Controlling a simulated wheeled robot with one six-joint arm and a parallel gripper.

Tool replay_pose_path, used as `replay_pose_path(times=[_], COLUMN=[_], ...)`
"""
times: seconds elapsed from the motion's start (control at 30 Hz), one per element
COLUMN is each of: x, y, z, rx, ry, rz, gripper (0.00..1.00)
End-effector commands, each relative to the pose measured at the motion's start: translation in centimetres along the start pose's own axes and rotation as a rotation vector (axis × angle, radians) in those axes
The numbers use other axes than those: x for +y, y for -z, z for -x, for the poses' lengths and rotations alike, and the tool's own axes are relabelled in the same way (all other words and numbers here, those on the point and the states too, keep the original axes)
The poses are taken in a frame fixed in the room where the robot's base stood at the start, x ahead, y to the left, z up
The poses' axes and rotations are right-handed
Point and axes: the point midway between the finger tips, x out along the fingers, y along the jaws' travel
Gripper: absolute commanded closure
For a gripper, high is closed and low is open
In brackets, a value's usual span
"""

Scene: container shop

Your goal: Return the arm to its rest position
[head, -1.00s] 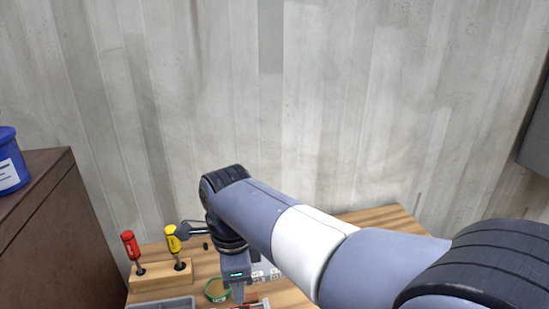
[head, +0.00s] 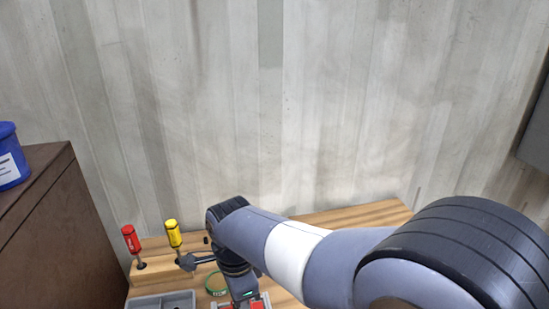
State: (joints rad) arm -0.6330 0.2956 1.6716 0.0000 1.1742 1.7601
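My arm (head: 298,258) reaches from the lower right over the wooden workbench (head: 358,216), with its wrist bent down toward the bench top. My gripper is at the bottom of the head view, below the wrist; its fingers are hidden or cut off, so I cannot tell whether it is open or shut. A red and grey object (head: 252,301) shows at the bottom edge by the wrist; I cannot tell whether the gripper touches it.
A wooden block (head: 152,272) holds a red screwdriver (head: 131,240) and a yellow screwdriver (head: 174,234). A grey tray (head: 140,304) and a green ring-shaped item (head: 212,284) are near the wrist. A brown cabinet (head: 50,225) carries a blue tub (head: 10,165) at left. A wall stands behind.

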Motion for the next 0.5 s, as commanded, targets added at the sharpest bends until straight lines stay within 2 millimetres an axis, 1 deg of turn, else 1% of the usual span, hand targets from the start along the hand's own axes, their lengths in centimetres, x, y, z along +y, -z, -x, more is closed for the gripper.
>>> replay_pose_path(times=[0.5], x=[0.0], y=[0.0], z=[-0.07], rx=[0.0], ry=[0.0], rz=[0.416], gripper=[0.69])
